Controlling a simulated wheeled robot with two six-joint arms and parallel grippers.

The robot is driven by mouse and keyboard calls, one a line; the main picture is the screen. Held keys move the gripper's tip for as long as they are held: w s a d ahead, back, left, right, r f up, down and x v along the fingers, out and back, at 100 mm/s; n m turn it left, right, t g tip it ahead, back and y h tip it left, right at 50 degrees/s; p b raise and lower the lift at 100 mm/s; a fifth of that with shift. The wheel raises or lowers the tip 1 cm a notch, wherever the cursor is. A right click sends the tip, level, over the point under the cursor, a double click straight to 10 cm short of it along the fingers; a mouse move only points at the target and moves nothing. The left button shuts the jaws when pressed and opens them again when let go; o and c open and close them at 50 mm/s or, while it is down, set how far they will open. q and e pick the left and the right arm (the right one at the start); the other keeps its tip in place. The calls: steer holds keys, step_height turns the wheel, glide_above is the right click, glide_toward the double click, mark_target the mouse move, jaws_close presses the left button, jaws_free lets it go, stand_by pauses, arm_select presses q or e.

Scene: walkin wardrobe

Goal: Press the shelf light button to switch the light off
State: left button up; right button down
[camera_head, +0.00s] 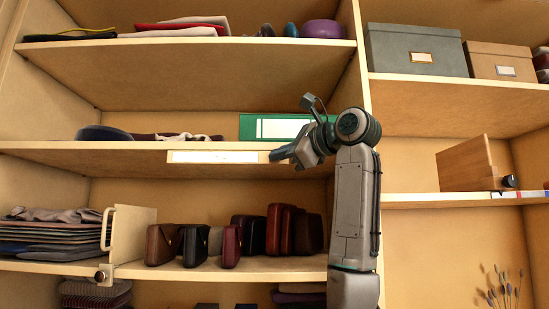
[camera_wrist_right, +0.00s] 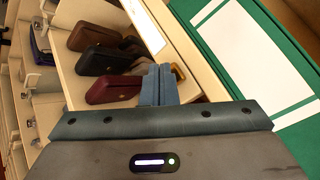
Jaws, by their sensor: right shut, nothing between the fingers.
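My right gripper (camera_head: 277,156) is shut and empty, pointing left in front of the middle shelf's front edge. Its closed blue-grey fingertips also show in the right wrist view (camera_wrist_right: 158,84). A long white strip (camera_head: 212,157) lies along that shelf edge, just left of the fingertips in the head view. It also shows in the wrist view (camera_wrist_right: 145,25), above the fingertips. I cannot make out a separate button on it; the gripper may cover part of the edge. I cannot tell whether the fingers touch the shelf. My left gripper is out of view.
A green and white flat item (camera_head: 262,127) sits on the shelf behind my right gripper. Several dark and red cases (camera_head: 282,230) stand on the shelf below. A wooden box (camera_head: 467,165) with a black knob is at the right. Open room lies above the cases.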

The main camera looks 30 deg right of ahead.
steer(key=shift+w, duration=0.1)
stand_by(0.6)
steer(key=shift+w+d, duration=0.2)
steer(key=shift+w, duration=0.1)
steer(key=shift+s, duration=0.1)
steer(key=shift+s+a+b, duration=0.2)
steer(key=shift+s+b, duration=0.05)
steer(key=shift+b, duration=0.1)
